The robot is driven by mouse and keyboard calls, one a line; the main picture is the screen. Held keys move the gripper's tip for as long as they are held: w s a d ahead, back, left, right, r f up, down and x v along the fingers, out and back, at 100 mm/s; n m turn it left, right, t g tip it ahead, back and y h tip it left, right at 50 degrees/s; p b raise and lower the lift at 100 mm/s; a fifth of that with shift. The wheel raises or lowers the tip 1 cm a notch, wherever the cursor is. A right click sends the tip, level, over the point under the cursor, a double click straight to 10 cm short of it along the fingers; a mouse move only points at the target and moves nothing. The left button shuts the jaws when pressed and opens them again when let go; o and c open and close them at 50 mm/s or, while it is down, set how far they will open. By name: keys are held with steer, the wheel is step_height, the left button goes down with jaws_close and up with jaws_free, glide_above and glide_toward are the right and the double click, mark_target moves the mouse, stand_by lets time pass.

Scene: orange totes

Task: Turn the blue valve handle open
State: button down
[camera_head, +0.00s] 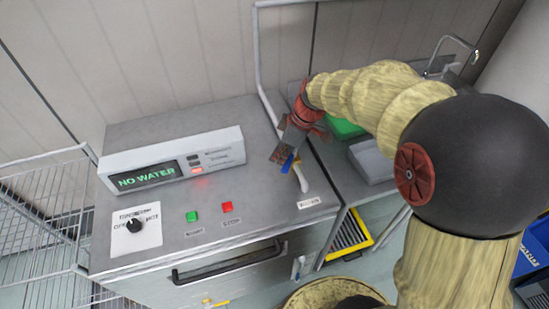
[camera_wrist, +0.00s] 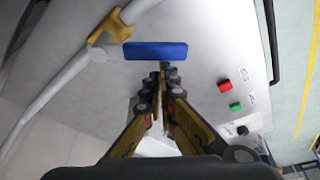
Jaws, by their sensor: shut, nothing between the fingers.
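The blue valve handle (camera_wrist: 156,51) is a flat bar lying crosswise just ahead of my fingertips in the wrist view. In the head view the handle (camera_head: 287,164) shows just below my gripper (camera_head: 280,153), near the right end of the grey machine top. A pale pipe with a yellow-brown fitting (camera_wrist: 110,26) runs beside the handle in the wrist view. My gripper (camera_wrist: 163,72) is shut and empty, its fingertips close to the bar's near edge. I cannot tell whether they touch it. The valve body under the handle is mostly hidden.
The machine's display (camera_head: 147,179) reads "NO WATER". A green button (camera_head: 192,216), a red button (camera_head: 227,207) and a black knob (camera_head: 134,226) sit on its top. A green item (camera_head: 345,128) and a grey box (camera_head: 371,161) stand right of my gripper. A wire rack (camera_head: 45,215) is at left.

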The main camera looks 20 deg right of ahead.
mark_target(288, 165)
steer(key=s+d+n+g+b, duration=0.1)
steer(key=n, duration=0.1)
steer(key=shift+s+d+f+n, duration=0.1)
steer(key=shift+s+d+n, duration=0.1)
steer(key=shift+n, duration=0.2)
steer(key=n, duration=0.1)
steer(key=s+d+n, duration=0.1)
steer(key=shift+d+n+g+y+b, duration=0.25)
steer(key=shift+n+g+y+b, duration=0.05)
steer(key=shift+n+g, duration=0.1)
steer(key=shift+s+d, duration=0.3)
steer(key=shift+d, duration=0.15)
